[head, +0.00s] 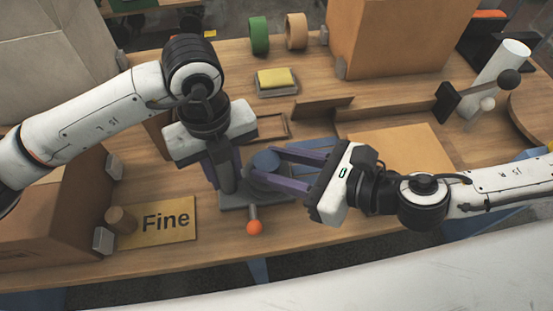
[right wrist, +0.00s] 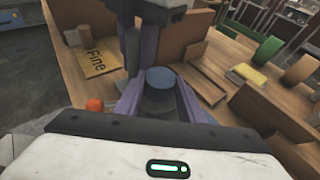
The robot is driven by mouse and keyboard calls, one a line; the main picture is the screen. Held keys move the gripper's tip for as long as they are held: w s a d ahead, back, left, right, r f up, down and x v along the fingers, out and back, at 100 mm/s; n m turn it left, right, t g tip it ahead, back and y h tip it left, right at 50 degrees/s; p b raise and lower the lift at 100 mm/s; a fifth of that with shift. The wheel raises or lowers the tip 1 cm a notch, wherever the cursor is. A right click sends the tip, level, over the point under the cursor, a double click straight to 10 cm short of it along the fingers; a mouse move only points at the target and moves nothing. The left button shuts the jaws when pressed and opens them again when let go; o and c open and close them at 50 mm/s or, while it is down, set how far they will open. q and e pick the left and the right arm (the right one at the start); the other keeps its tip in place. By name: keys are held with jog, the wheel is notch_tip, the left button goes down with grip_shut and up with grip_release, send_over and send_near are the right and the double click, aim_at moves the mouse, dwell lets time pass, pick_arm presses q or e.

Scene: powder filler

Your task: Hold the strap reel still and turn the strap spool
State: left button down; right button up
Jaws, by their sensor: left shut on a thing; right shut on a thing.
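The strap spool (head: 265,161) shows as a blue-grey round top on a grey base (head: 240,200) near the front middle of the table. A short rod with an orange ball (head: 254,227) sticks out from the base toward the front. My right gripper (head: 258,164) reaches in from the right and is shut on the spool, its purple fingers on either side. The right wrist view shows the blue spool top (right wrist: 161,78) between the fingers. My left gripper (head: 226,184) points down and is shut on an upright grey part at the base's left; its fingertips and hold are partly hidden.
A "Fine" sign (head: 165,222) and a wooden cylinder (head: 120,220) stand at the left by a cardboard box (head: 45,215). Behind are a yellow sponge (head: 275,77), green tape (head: 259,35), tan tape (head: 296,31) and a large box (head: 395,40). A white cylinder (head: 500,65) leans at the back right.

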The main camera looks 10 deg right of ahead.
jog(key=m+h, duration=0.1)
jog(key=m+t+h, duration=0.1)
jog(key=m+t, duration=0.1)
jog(key=shift+s+a+h, duration=0.4)
jog(key=shift+w+m+t+h, duration=0.1)
jog(key=shift+m+t+h, duration=0.8)
jog(key=shift+m+h, duration=0.25)
jog(key=shift+m+h, duration=0.25)
jog(key=o, duration=1)
jog(key=shift+o, duration=0.2)
jog(key=shift+r, duration=0.1)
